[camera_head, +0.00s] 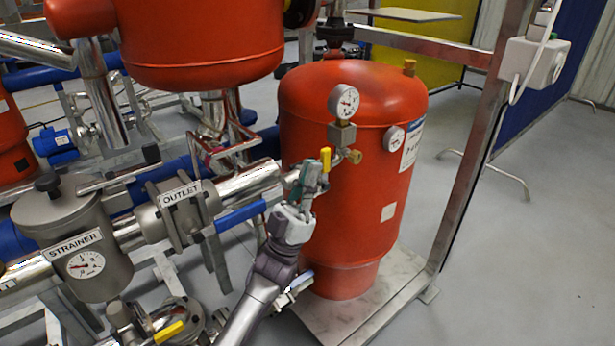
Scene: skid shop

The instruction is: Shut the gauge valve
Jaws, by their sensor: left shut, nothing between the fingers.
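The round white pressure gauge (343,102) sits on a metal block in front of the red tank (400,230). Below it is a small valve with a yellow lever (325,159), which stands roughly upright in the picture. A brass fitting (354,157) shows just right of it. My left gripper (308,178) is shut and empty, its fingertips just below and left of the yellow lever. I cannot tell whether they touch it. The fingers hide part of the valve body and pipe behind them. My right gripper is not in view.
The OUTLET pipe (250,181) with a blue lever (240,215) runs close left of my gripper. The STRAINER housing (75,240) and another yellow-levered valve (168,332) are at lower left. A steel frame post (478,150) stands right of the tank.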

